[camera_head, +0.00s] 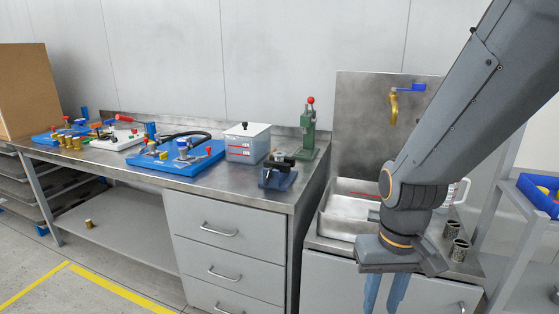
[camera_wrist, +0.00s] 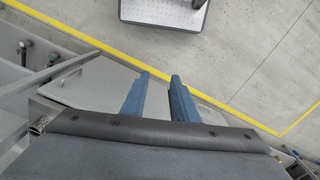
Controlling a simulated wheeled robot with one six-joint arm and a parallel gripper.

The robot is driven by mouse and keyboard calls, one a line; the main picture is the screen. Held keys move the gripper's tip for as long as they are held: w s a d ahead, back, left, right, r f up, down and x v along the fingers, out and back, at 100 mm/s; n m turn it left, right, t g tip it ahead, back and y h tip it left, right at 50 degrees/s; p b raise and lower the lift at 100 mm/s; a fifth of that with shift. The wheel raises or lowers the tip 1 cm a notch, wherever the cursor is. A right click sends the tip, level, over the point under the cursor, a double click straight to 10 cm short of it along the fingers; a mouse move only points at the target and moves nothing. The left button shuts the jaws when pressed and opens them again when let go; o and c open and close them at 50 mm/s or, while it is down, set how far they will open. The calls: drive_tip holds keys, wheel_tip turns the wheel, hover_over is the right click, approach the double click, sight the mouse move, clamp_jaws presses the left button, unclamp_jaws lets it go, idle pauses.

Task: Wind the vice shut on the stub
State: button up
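A small blue vice (camera_head: 278,178) stands near the front right corner of the steel bench. Dark and grey metal parts show at its top; I cannot make out at this size which is the stub or the handle, or how far the jaws are closed. My gripper (camera_head: 384,296) points down in front of the sink unit, to the right of the vice and well apart from it. Its two blue fingers are spread with an empty gap between them, as the wrist view also shows (camera_wrist: 161,78). The vice is not in the wrist view.
Open floor (camera_wrist: 255,60) shows beyond my fingers.

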drive_tip(key=w+a+t+y, duration=0.1)
drive_tip(key=w+a+t, duration=0.1)
drive_tip(key=w+a, duration=0.5)
drive_tip(key=w+a+t, duration=0.2)
drive_tip(key=w+t, duration=0.1)
drive_tip(key=w, duration=0.8)
drive_tip(key=m+t+h+p, duration=0.3)
drive_tip(key=m+t+h, duration=0.4)
drive_tip(key=t, duration=0.5)
approach(267, 177)
drive_tip(key=w, duration=0.2)
drive_tip(key=x, duration=0.2)
drive_tip(key=p+x, duration=0.1)
drive_tip(key=x, duration=0.4)
drive_tip(key=shift+d+p, duration=0.3)
drive_tip(key=shift+d, duration=0.05)
drive_tip(key=shift+f, duration=0.1)
clamp_jaws()
